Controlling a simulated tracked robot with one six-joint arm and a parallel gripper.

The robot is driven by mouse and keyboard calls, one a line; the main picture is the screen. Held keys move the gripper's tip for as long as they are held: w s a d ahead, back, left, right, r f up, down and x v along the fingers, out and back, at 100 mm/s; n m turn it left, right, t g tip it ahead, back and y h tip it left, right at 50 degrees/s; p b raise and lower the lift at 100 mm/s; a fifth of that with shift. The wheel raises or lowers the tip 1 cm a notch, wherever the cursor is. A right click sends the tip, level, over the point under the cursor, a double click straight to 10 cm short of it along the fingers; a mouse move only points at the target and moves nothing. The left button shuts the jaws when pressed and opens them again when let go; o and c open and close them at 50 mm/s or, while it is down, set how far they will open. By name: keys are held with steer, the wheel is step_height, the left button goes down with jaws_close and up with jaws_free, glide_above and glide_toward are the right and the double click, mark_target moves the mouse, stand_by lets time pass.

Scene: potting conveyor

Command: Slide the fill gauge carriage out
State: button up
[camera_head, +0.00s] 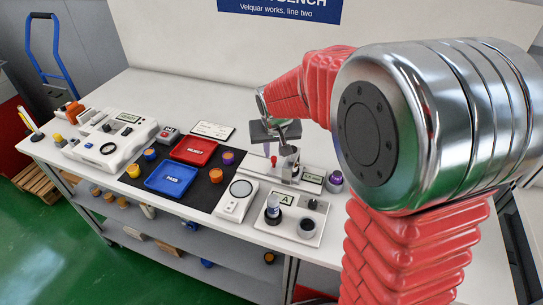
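My gripper (275,135) is at the right of the bench, pointing down, below my red-sleeved arm. It is small here, and I cannot tell whether its fingers are open or shut. Just below it stands an upright grey metal block (289,163) on a long white base with a small display (312,177) at its right. This looks like the fill gauge and its carriage, but I cannot be sure. A small red part (273,160) shows at its left. I cannot tell whether my gripper touches the block; the side behind it is hidden.
In front are a white panel (308,211) marked A with a dark bottle and cup, and a white device with a round dial (236,200). Left are red (194,151) and blue (171,178) trays among small coloured pieces. A purple-topped jar (335,179) stands right. The back bench is clear.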

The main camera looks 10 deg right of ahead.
mark_target(274, 158)
steer(key=shift+x, duration=2.4)
jaws_close()
